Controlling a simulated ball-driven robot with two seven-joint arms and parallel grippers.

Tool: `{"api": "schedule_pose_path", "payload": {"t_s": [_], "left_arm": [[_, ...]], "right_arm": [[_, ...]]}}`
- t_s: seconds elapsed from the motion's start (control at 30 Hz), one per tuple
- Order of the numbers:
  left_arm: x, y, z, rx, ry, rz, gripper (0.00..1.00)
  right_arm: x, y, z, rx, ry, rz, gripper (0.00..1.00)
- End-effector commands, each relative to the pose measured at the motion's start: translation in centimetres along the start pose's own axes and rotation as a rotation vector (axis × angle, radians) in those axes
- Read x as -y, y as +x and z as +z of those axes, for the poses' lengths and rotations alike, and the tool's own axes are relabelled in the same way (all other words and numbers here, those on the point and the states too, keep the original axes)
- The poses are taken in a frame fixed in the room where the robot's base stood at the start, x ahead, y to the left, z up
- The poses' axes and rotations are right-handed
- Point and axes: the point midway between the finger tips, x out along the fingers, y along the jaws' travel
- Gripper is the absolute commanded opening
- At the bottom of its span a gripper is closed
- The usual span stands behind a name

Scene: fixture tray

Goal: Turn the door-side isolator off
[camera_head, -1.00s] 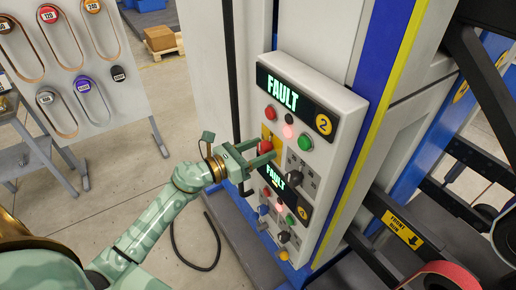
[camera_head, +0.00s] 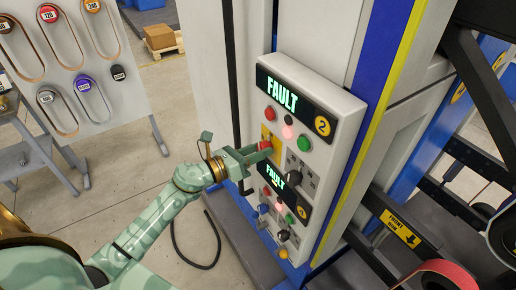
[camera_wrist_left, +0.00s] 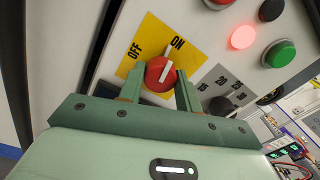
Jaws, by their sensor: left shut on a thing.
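A red rotary isolator knob (camera_wrist_left: 160,73) sits on a yellow plate (camera_wrist_left: 143,42) marked OFF and ON in the left wrist view. Its white pointer line leans toward ON. My left gripper (camera_wrist_left: 160,84) has a finger on each side of the knob and is shut on it. In the head view, my left gripper (camera_head: 264,152) reaches the yellow plate (camera_head: 268,133) on the upper panel (camera_head: 336,100), labelled 2, and partly hides the knob. My right gripper is not in view.
Both panels show FAULT displays (camera_head: 282,95). A green button (camera_head: 306,144), a red button (camera_head: 270,114) and a black selector (camera_head: 293,177) stand close to my gripper. A belt rack (camera_head: 110,110) stands at left. A dark cable (camera_head: 178,250) lies on the floor.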

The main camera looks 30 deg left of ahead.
Motion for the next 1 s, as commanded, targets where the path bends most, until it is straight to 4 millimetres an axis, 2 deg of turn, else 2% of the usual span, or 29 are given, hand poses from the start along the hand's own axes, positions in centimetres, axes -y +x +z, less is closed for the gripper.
{"api": "schedule_pose_path", "payload": {"t_s": [1.0], "left_arm": [[0.0, 0.0, 0.1, 0.022, -0.958, -0.002, 0.11]], "right_arm": [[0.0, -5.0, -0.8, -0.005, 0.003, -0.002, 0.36]]}}
